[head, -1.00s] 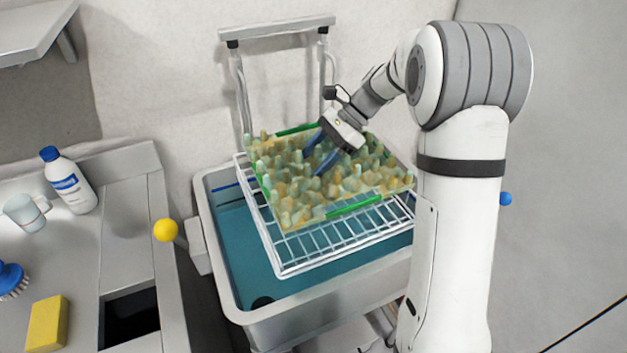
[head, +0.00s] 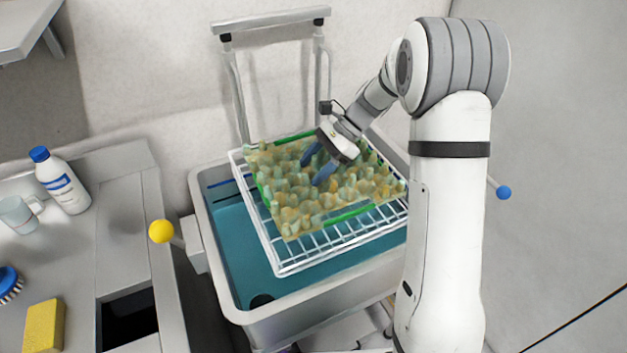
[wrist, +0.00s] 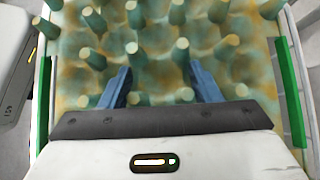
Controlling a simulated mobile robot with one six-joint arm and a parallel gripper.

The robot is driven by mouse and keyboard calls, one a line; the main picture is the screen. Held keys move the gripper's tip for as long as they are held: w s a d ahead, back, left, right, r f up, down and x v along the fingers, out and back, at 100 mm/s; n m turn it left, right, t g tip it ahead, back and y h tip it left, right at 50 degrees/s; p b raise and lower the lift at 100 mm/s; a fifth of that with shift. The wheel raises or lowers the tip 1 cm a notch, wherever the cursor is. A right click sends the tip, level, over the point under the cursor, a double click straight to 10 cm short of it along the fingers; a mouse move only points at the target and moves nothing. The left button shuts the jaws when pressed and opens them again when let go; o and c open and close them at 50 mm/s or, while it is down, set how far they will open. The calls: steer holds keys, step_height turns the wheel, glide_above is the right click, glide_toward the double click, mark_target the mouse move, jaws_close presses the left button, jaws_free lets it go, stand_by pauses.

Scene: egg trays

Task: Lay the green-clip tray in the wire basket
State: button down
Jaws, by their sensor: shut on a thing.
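The green-clip tray (head: 290,200) is a mottled yellow-green egg tray with rows of pegs and green clips along two opposite edges. It lies over the white wire basket (head: 259,230), roughly level and within or just above its rim; I cannot tell whether it touches the basket floor. My gripper (head: 311,171) is shut on the tray near its middle, its blue fingers down among the pegs. In the wrist view the fingers (wrist: 158,78) stand apart on the tray, with a green clip (wrist: 290,92) at the right. The tray hides much of the basket floor.
The basket sits over a grey tub (head: 235,305) with a teal interior. A metal frame handle (head: 270,20) stands behind it. At left, a counter holds a white bottle (head: 66,185), a mug (head: 17,214) and a yellow sponge (head: 43,326). A yellow ball knob (head: 161,231) stands beside the tub.

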steer(key=shift+f, duration=2.25)
steer(key=shift+c, duration=2.3)
jaws_free()
steer(key=shift+f, duration=0.1)
